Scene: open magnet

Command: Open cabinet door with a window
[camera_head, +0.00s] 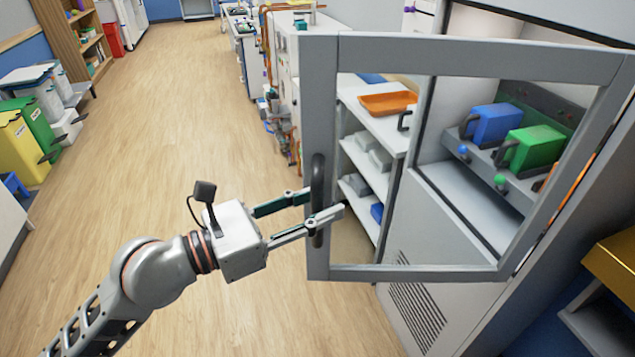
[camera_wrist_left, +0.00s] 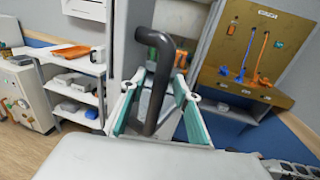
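The cabinet door (camera_head: 321,120) has a grey frame around a clear window. It stands swung out from the cabinet (camera_head: 440,225), with its free edge at the left. A dark bar handle (camera_head: 317,185) is upright on that edge. It also shows in the left wrist view (camera_wrist_left: 157,88). My left gripper (camera_head: 325,201) is at the lower part of the handle, one finger on each side of it. In the left wrist view the fingers (camera_wrist_left: 157,90) are spread, with gaps beside the bar. My right gripper is not in view.
Blue (camera_head: 495,122) and green (camera_head: 537,146) handled blocks sit inside the cabinet. A white shelf unit with an orange tray (camera_head: 388,103) stands behind the door. A yellow box (camera_head: 612,262) is at the right. The wooden floor (camera_head: 180,130) at the left is clear.

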